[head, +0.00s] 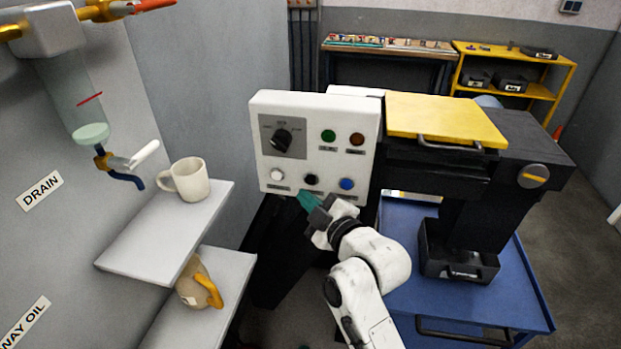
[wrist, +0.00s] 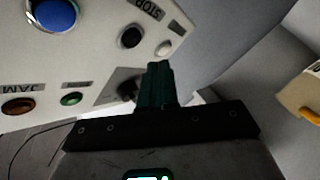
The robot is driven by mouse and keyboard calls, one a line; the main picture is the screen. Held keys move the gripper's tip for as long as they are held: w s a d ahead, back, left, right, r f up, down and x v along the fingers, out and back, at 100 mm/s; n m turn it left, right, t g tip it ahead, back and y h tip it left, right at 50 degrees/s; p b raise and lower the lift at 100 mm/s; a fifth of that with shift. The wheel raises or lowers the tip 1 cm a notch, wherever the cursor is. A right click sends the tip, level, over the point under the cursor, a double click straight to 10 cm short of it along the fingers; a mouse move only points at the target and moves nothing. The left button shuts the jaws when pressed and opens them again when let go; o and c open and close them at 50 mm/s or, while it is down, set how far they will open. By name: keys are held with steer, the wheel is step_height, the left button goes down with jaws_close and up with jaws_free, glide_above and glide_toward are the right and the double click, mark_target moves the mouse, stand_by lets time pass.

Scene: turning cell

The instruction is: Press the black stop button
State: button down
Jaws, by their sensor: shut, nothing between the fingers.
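The black stop button (head: 311,180) sits in the lower row of the white control panel (head: 318,105), between a white button (head: 277,175) and a blue button (head: 347,184). In the wrist view the panel appears upside down, and the black button (wrist: 131,37) has a STOP label beside it. My gripper (head: 304,196) is shut and empty, its teal fingers close below the black button in the head view. In the wrist view the fingertips (wrist: 158,66) appear near the black and white buttons. The black button is uncovered; contact with the panel cannot be told.
A green button (head: 328,136), a brown button (head: 357,139) and a rotary knob (head: 281,137) are also on the panel. Left of it, a cream mug (head: 190,179) stands on a grey shelf (head: 150,252). A blue cart (head: 510,310) stands right of my arm.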

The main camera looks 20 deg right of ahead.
steer(key=shift+s+a+p, duration=0.35)
steer(key=shift+s+a, duration=0.5)
steer(key=shift+s, duration=0.25)
steer(key=s+d+f+m+g+h, duration=0.1)
steer(key=s+d+f+m+g, duration=0.2)
steer(key=s+f, duration=0.4)
steer(key=s+d+f+m+g+h, duration=0.1)
steer(key=s+f+m+g, duration=0.25)
steer(key=s+f, duration=0.4)
steer(key=s+d+f+m+g, duration=0.1)
steer(key=s+f+m+g, duration=0.1)
steer(key=s, duration=0.5)
steer(key=s+d+f+m+g, duration=0.2)
steer(key=s+g, duration=0.2)
steer(key=s, duration=0.3)
steer(key=s+d+f+m+g+h, duration=0.1)
steer(key=s+f+m+g, duration=0.1)
steer(key=s, duration=0.5)
steer(key=shift+s+d+f+g, duration=0.2)
steer(key=shift+s+f+g, duration=0.2)
steer(key=shift+g, duration=0.35)
steer(key=shift+w, duration=0.1)
